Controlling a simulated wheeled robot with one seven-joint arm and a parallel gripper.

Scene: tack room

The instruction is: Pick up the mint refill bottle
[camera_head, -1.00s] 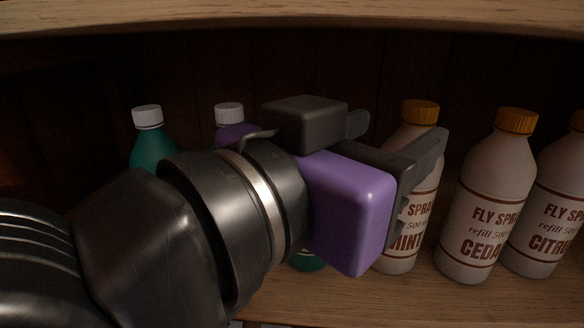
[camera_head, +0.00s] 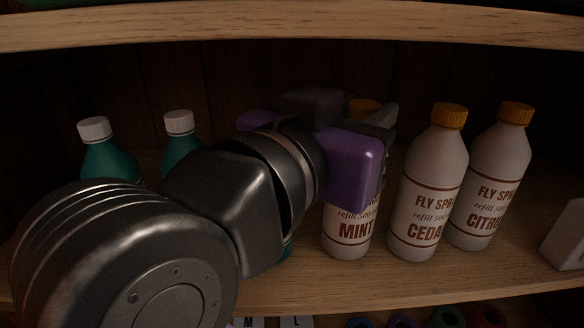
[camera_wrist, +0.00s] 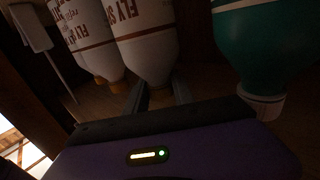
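The mint refill bottle (camera_head: 348,232) stands upright on the shelf, white with a brown "MINT" label. My gripper (camera_head: 378,118) covers its upper part in the head view; only a bit of its orange cap shows above the purple housing. In the wrist view the scene appears upside down. There the mint bottle (camera_wrist: 147,45) is in the middle, its cap end between the two dark fingers of my gripper (camera_wrist: 159,95). The fingers are apart, with a narrow gap seeming to show beside the cap. Contact is not clear.
The cedar bottle (camera_head: 428,190) stands close to the right of the mint bottle, with the citrus bottle (camera_head: 489,185) beyond. Green bottles with white caps (camera_head: 108,162) stand on the left. An upper shelf board (camera_head: 300,28) runs overhead. A white box (camera_head: 566,235) sits far right.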

